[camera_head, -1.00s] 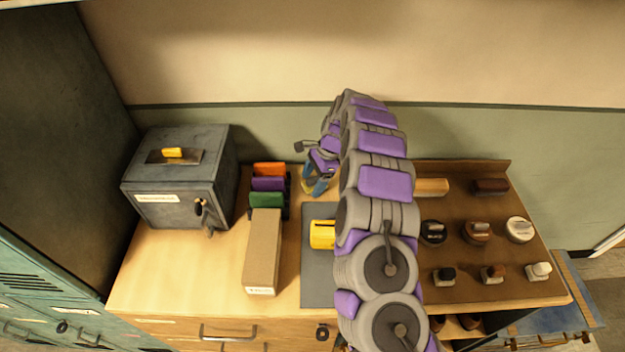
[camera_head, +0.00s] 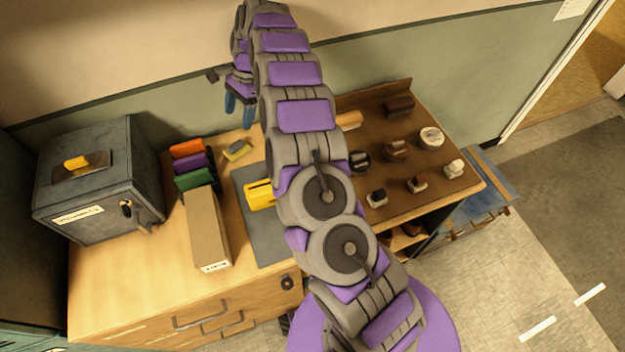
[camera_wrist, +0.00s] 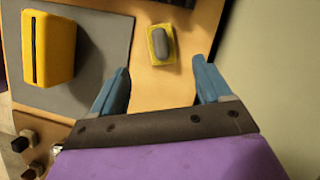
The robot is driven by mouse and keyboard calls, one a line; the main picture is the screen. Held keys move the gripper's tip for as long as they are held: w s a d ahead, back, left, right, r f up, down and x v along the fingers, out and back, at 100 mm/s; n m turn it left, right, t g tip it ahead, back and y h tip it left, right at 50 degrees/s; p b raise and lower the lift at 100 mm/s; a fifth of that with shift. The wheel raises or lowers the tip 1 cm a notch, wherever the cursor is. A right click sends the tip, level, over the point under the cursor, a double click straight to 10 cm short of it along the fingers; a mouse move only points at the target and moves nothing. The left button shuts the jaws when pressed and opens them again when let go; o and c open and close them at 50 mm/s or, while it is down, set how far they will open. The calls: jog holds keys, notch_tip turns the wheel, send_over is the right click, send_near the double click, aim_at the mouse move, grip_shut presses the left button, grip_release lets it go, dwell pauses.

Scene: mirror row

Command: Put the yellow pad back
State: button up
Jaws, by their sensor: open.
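A yellow block with a dark slot (camera_head: 260,194), which may be the yellow pad, lies on the grey mat (camera_head: 249,232). It also shows at the upper left in the wrist view (camera_wrist: 50,48). A smaller yellow piece with a grey top (camera_head: 238,150) lies on the bare wood behind the mat; in the wrist view (camera_wrist: 160,43) it is just beyond the fingertips. My gripper (camera_head: 239,110) is open and empty, pointing down above the table's back edge. Its blue fingers show apart in the wrist view (camera_wrist: 161,76). My arm hides part of the mat.
Orange (camera_head: 187,148), purple and green (camera_head: 195,178) pieces stand in a row behind a long cardboard box (camera_head: 207,228). A grey safe (camera_head: 93,185) with a yellow-orange piece on top stands left. A brown board (camera_head: 420,178) with several stamps lies right.

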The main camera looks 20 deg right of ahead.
jog(key=s+r+n, duration=0.4)
jog(key=s+r, duration=0.4)
jog(key=s, duration=0.3)
jog(key=s+r+n, duration=0.4)
jog(key=s+r, duration=0.3)
jog(key=s, duration=0.3)
jog(key=s+d+f+n+h, duration=0.1)
jog(key=s+d, duration=0.3)
jog(key=s, duration=1)
jog(key=s+d+f+n+h, duration=0.1)
jog(key=s+d+n+h, duration=0.2)
jog(key=s, duration=1.1)
jog(key=shift+s+d+n, duration=0.15)
jog(key=shift+d+n, duration=0.55)
jog(key=shift+d, duration=0.5)
